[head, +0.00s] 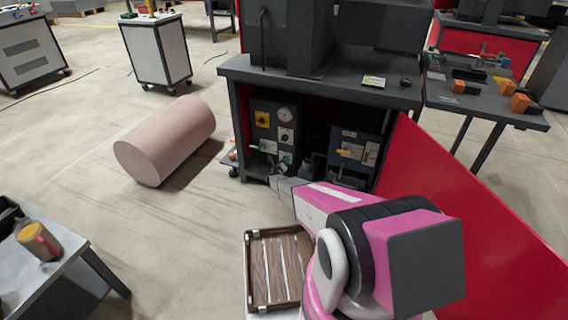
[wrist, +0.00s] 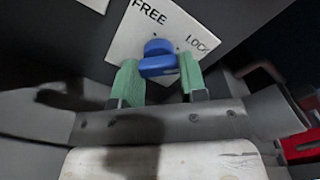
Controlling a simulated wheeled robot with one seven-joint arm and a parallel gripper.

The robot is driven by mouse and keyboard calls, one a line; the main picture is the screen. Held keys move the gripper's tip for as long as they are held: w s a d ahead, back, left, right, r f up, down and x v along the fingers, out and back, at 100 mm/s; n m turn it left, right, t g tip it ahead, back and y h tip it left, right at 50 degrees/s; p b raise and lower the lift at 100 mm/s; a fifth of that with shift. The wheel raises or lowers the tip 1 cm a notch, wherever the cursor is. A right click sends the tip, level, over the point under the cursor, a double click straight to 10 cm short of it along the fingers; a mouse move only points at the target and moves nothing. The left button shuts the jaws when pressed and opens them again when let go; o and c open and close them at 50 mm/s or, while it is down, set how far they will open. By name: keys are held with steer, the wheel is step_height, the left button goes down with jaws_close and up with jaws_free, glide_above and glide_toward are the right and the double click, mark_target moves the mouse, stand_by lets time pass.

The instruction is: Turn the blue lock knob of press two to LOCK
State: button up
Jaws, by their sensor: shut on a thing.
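The blue lock knob (wrist: 158,47) shows in the wrist view on a white label plate (wrist: 125,42) marked FREE at its upper left and LOCK at its right. My gripper (wrist: 159,66) has its two green fingertips on either side of the knob and is shut on it. I cannot tell exactly where the knob points. In the head view my pink arm reaches into the open cabinet under the press bench, towards a dark control panel (head: 262,104) with a gauge.
An open red door (head: 455,215) stands right of the cabinet. A second unit (head: 348,150) with a yellow handle sits inside, to the right. The bench top (head: 340,88) hangs above my arm. A wooden tray (head: 252,275) is in front. A pink cylinder (head: 170,140) lies on the floor at left.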

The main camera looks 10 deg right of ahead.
steer(key=shift+s, duration=0.1)
stand_by(0.3)
steer(key=o, duration=0.9)
steer(key=shift+o, duration=0.2)
steer(key=v, duration=1)
steer(key=shift+s+a, duration=0.25)
steer(key=shift+s, duration=0.05)
